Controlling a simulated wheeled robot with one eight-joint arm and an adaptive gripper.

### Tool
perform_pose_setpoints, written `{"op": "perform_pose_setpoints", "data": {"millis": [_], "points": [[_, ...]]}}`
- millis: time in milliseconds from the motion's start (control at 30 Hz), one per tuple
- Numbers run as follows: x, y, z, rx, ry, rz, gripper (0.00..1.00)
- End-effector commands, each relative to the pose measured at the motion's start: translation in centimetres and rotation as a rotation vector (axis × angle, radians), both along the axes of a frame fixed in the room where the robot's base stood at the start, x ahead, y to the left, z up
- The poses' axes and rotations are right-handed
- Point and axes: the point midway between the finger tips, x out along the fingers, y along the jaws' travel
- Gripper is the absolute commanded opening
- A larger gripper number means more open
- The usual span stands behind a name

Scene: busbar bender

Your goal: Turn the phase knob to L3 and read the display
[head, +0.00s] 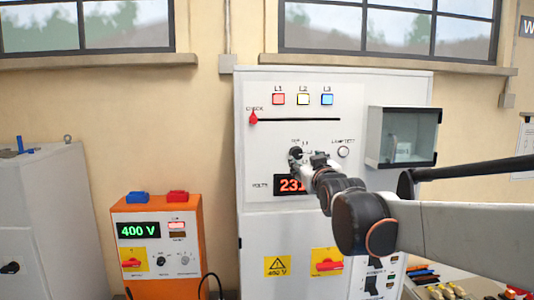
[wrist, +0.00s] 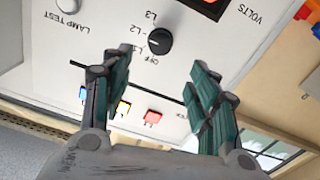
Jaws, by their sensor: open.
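The black phase knob (wrist: 160,41) is on the white cabinet front (head: 345,100), with OFF, L1, L2 and L3 printed around it. The wrist view shows it rotated; I cannot tell surely which label its pointer faces. In the head view the knob (head: 295,153) is partly covered by my gripper (head: 307,162). In the wrist view my gripper (wrist: 158,72) is open and empty, its teal-padded fingers on either side below the knob, apart from it. The red display (head: 288,185) marked VOLTS shows "23" and a further digit hidden by my arm.
Red, yellow and blue lamps (head: 303,99) sit above a slot with a red lever (head: 253,118). A lamp test button (head: 343,152) and a protruding glass-fronted box (head: 405,137) are right of the knob. An orange unit (head: 157,250) showing 400 V stands left.

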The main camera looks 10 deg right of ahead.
Motion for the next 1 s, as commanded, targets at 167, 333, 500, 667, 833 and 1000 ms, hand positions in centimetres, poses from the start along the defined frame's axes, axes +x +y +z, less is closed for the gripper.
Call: {"op": "perform_pose_setpoints", "data": {"millis": [167, 333, 500, 667, 833, 1000], "points": [[2.9, 0.0, 0.1, 0.001, 0.000, 0.000, 0.54], [5.5, 0.0, 0.1, 0.001, 0.001, 0.000, 0.54], [7.9, 0.0, 0.1, 0.001, 0.001, 0.000, 0.54], [9.6, 0.0, 0.1, 0.001, 0.001, 0.000, 0.54], [10.4, 0.0, 0.0, 0.001, 0.001, 0.000, 0.54], [10.5, 0.0, 0.0, 0.001, 0.001, 0.000, 0.54]]}}
